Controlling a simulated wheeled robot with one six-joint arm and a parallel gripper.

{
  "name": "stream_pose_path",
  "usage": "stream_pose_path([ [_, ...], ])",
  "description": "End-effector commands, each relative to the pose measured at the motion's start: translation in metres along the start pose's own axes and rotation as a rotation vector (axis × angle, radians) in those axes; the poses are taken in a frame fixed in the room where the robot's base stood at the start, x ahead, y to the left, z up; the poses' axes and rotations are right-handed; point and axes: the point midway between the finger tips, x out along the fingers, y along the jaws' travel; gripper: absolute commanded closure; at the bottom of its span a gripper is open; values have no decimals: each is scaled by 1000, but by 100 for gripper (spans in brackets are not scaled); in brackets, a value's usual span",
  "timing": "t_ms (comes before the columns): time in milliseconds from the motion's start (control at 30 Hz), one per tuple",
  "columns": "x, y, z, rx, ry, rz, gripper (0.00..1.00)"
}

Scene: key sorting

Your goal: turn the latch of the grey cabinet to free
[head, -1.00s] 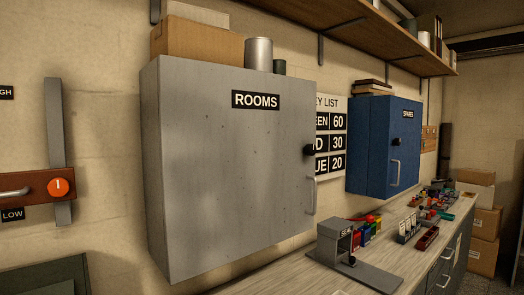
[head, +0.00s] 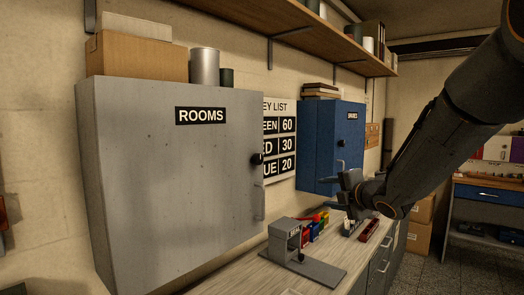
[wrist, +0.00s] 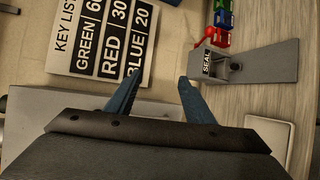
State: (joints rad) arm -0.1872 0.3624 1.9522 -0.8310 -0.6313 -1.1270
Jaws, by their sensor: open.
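The grey cabinet (head: 170,190) labelled ROOMS hangs on the wall at the left in the head view, its door shut. Its latch is a small black knob (head: 256,159) at the door's right edge, above a grey bar handle (head: 259,203). The way the latch is turned is too small to tell. My gripper (head: 328,193) is to the right of the cabinet, apart from the latch, in front of the blue cabinet. In the wrist view my gripper (wrist: 158,88) has its two blue fingers spread with nothing between them. The latch cannot be made out there.
A blue cabinet (head: 318,140) hangs further right. Below, the counter (head: 225,277) carries a grey SEAL device (head: 286,240) and coloured small items. A key list (head: 280,115) is on the wall between the cabinets. A shelf (head: 290,38) runs above.

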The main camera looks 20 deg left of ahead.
Motion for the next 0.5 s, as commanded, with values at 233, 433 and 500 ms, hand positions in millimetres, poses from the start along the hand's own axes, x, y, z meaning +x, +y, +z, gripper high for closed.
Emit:
stream_pose_path([
  [233, 24, 105, -92, -556, 296, 366, 52],
  [433, 26, 123, -118, -683, 361, 469, 52],
  [500, 31, 126, -123, -687, 363, 473, 52],
])
